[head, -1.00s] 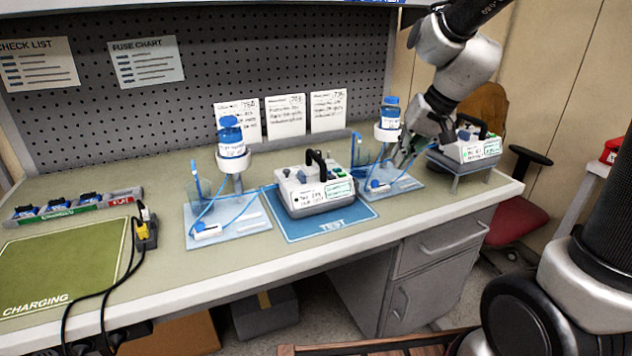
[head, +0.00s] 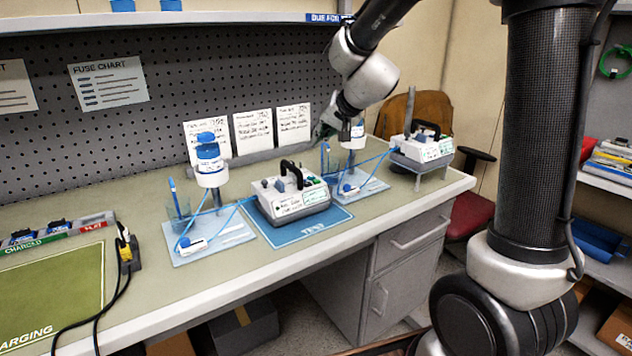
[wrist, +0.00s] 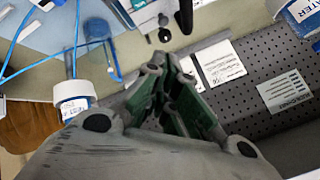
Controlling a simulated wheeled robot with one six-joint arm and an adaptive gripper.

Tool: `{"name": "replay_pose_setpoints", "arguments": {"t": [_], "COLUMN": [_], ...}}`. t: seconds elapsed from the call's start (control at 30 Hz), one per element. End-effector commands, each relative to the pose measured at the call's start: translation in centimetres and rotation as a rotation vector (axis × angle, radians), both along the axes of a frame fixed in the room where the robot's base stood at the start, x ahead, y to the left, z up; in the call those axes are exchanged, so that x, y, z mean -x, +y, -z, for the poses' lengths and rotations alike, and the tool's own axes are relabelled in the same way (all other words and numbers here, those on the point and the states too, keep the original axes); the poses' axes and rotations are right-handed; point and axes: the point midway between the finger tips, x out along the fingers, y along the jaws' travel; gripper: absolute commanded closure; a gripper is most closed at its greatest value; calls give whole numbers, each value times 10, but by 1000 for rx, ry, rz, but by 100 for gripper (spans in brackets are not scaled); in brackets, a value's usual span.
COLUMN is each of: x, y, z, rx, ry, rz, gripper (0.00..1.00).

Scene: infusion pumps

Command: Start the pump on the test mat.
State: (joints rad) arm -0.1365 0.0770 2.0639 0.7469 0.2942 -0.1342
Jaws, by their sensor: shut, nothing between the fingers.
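The pump on the blue test mat (head: 312,231) is a white box (head: 292,205) with a black handle, knobs, a green part on top and labels on its front. A white part with a black knob shows at the top of the wrist view (wrist: 150,16), probably this pump. My gripper (head: 320,132) is shut and empty, raised above the bench behind and right of the pump, apart from it. Its fingers with green inner pads show in the wrist view (wrist: 183,88). The pump's switch states are too small to read.
A second pump (head: 424,150) sits on a raised stand at right. Blue bottles in white holders stand left (head: 209,165) and right (head: 355,136) of the test mat, with blue tubes. A green charging mat (head: 55,290) lies at left. The pegboard (head: 230,75) rises behind.

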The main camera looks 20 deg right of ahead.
Motion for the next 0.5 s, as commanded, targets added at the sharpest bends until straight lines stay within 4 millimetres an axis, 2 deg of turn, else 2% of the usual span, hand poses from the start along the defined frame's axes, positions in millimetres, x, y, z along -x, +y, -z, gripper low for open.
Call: {"name": "replay_pose_setpoints", "arguments": {"t": [0.5], "x": [1], "y": [-1], "z": [67], "rx": [0], "ry": [6], "rz": [3], "gripper": [100]}}
